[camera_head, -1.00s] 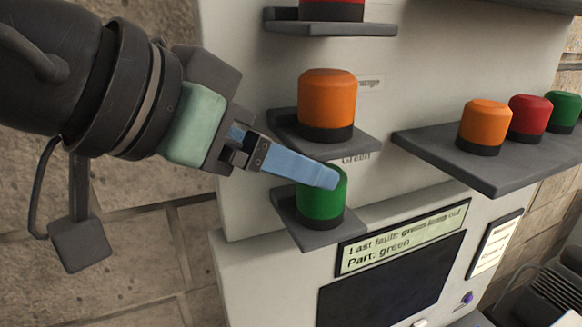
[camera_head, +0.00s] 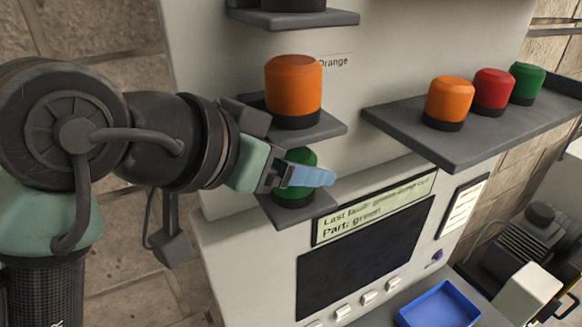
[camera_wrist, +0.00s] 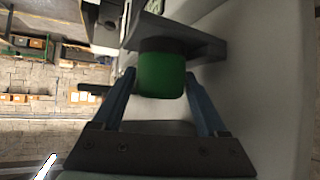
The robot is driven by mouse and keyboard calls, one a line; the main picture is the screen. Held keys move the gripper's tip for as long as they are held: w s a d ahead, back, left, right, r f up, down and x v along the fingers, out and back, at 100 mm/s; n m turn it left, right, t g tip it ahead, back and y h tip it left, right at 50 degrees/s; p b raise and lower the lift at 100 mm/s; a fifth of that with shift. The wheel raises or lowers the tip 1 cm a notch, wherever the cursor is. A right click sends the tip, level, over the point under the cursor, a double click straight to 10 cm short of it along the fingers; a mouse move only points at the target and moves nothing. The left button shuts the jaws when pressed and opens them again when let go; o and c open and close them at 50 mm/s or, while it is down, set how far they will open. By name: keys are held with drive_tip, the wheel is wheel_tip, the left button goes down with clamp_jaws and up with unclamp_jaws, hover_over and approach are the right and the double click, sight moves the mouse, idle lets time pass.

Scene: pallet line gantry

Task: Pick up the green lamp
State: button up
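The green lamp (camera_head: 300,158) with a dark base stands on the lowest small bracket (camera_head: 312,208) of the pale panel, under the Orange label. My gripper (camera_head: 325,178) reaches it from the left, its near blue finger crossing in front of the lamp and hiding its middle. In the wrist view the green lamp (camera_wrist: 162,78) appears upside down between the two blue fingers of my gripper (camera_wrist: 160,76). The fingers are apart, one on each side of the green cap, with their tips close to it; I cannot tell whether they touch it. A second green lamp (camera_head: 527,83) stands on the right shelf.
An orange lamp (camera_head: 294,88) stands on the bracket just above. The right shelf (camera_head: 470,140) also holds an orange lamp (camera_head: 449,98) and a red lamp (camera_head: 493,88). A display (camera_head: 375,210) reads "Part: green". A blue tray (camera_head: 440,305) lies at the lower right.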

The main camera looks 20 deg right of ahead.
drive_tip(key=c, duration=0.9)
drive_tip(key=shift+c, duration=0.4)
drive_tip(key=shift+r, duration=0.2)
